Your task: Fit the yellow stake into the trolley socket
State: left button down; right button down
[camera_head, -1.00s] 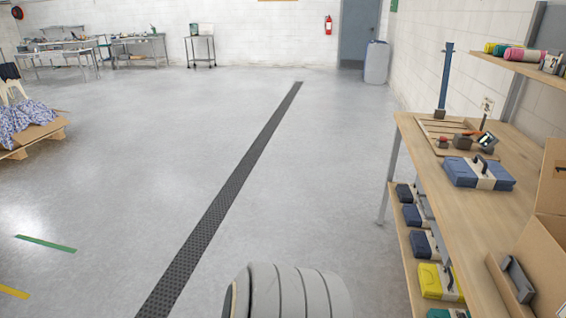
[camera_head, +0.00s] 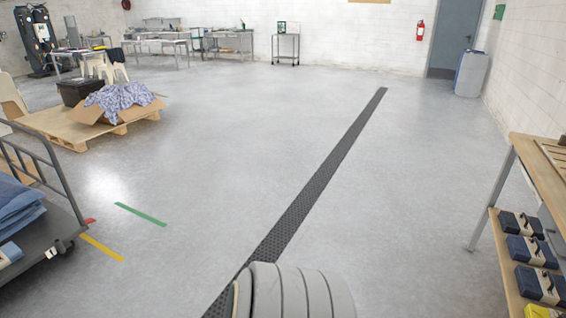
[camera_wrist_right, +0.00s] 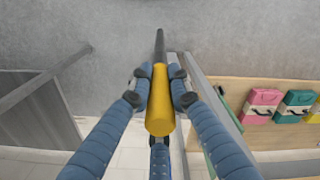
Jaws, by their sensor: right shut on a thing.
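In the right wrist view my right gripper (camera_wrist_right: 160,74) is shut on the yellow stake (camera_wrist_right: 160,112). The stake lies between the fingers. Its thick yellow part points toward the camera, and a thin dark rod runs on beyond the fingertips. In the head view a trolley (camera_head: 42,258) with a dark deck and a grey tube rail stands at the left edge, partly cut off. I cannot make out its socket. Neither gripper shows in the head view.
Blue folded cloth (camera_head: 22,210) lies on the trolley. Behind it a wooden pallet (camera_head: 62,132) carries a box of patterned cloth (camera_head: 118,98). A wooden workbench (camera_head: 535,150) stands at the right. The floor between is open, crossed by a dark grating strip (camera_head: 318,185).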

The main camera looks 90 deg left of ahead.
aim_at(41, 229)
jog(key=u, duration=3.8)
jog(key=i+u, duration=0.15)
jog(key=i, duration=0.25)
jog(key=i+l+u, duration=0.2)
jog(key=i, duration=0.2)
jog(key=i+l+u, duration=0.15)
jog(key=i, duration=3.8)
jog(key=i+u, duration=0.15)
jog(key=u, duration=0.3)
jog(key=i+u, duration=0.1)
jog(key=u, duration=0.35)
jog(key=i+l+u, duration=0.1)
jog(key=u, duration=0.8)
jog(key=k, duration=0.2)
